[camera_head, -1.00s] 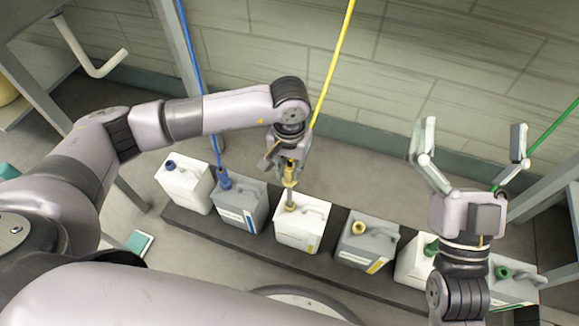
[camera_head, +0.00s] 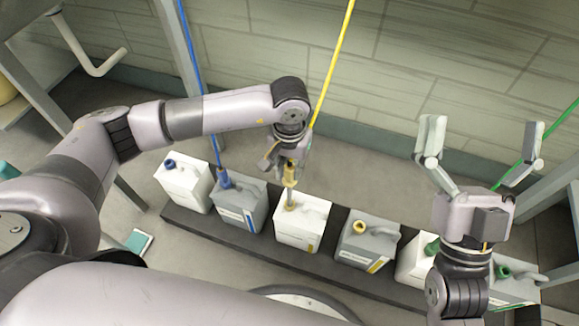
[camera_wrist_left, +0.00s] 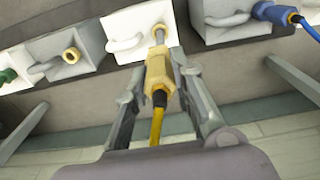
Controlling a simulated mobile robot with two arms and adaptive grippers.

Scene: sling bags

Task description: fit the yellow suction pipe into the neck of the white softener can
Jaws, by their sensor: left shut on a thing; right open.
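The yellow suction pipe has a yellow head (camera_head: 290,174) with a grey tube (camera_head: 289,197) below it and a yellow hose (camera_head: 333,75) rising above. My left gripper (camera_head: 287,172) is shut on the head; the head also shows between the fingers in the left wrist view (camera_wrist_left: 158,75). The white softener can (camera_head: 302,228) with a yellow label stands below. The grey tube's lower end meets the can's yellow neck (camera_head: 290,207); it appears to be in it, but how deep is hidden. My right gripper (camera_head: 482,155) is open and empty at the right.
A dark plinth (camera_head: 334,264) carries a row of white and grey cans. A blue pipe stands in the grey can (camera_head: 241,208) to the left. A grey can (camera_head: 366,245) with an open yellow neck is to the right. A green hose (camera_head: 556,128) hangs at far right.

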